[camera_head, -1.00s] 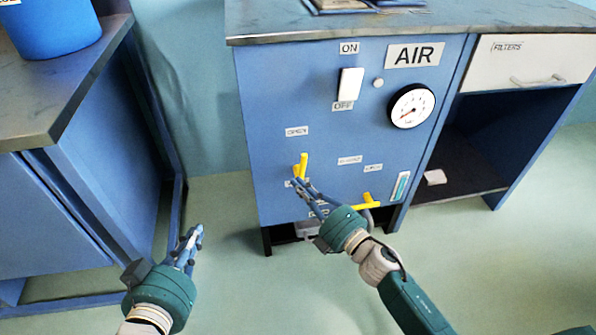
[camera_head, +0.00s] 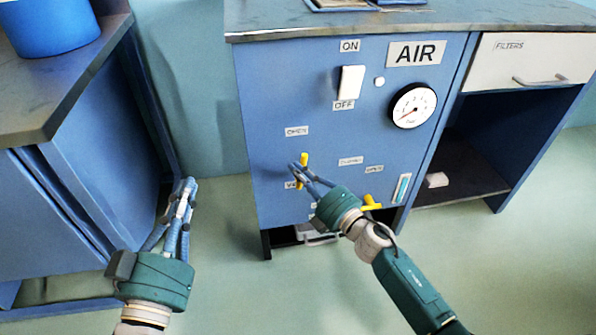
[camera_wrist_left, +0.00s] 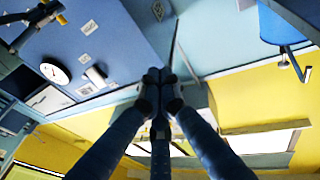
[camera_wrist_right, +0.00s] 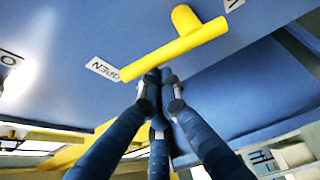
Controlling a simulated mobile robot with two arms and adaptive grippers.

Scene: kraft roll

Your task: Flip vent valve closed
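The left yellow valve handle (camera_head: 304,160) on the blue panel stands roughly upright, its upper end toward an OPEN label (camera_head: 297,131). A CLOSED label (camera_head: 350,161) is to its right. A label starting with V (camera_head: 290,184) sits beside it, partly hidden. My right gripper (camera_head: 297,168) is at this handle, its fingertips close together and overlapping it in the head view. In the right wrist view the yellow handle (camera_wrist_right: 175,50) lies just beyond the fingertips; nothing is between them, and contact is unclear. My left gripper (camera_head: 186,187) is shut and empty, left of the panel.
A second yellow valve (camera_head: 370,203) is lower right on the panel, under another OPEN label. A white ON/OFF switch (camera_head: 351,80) and a round gauge (camera_head: 413,105) are above. A blue cabinet (camera_head: 80,190) stands at left. Open floor lies between it and the panel.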

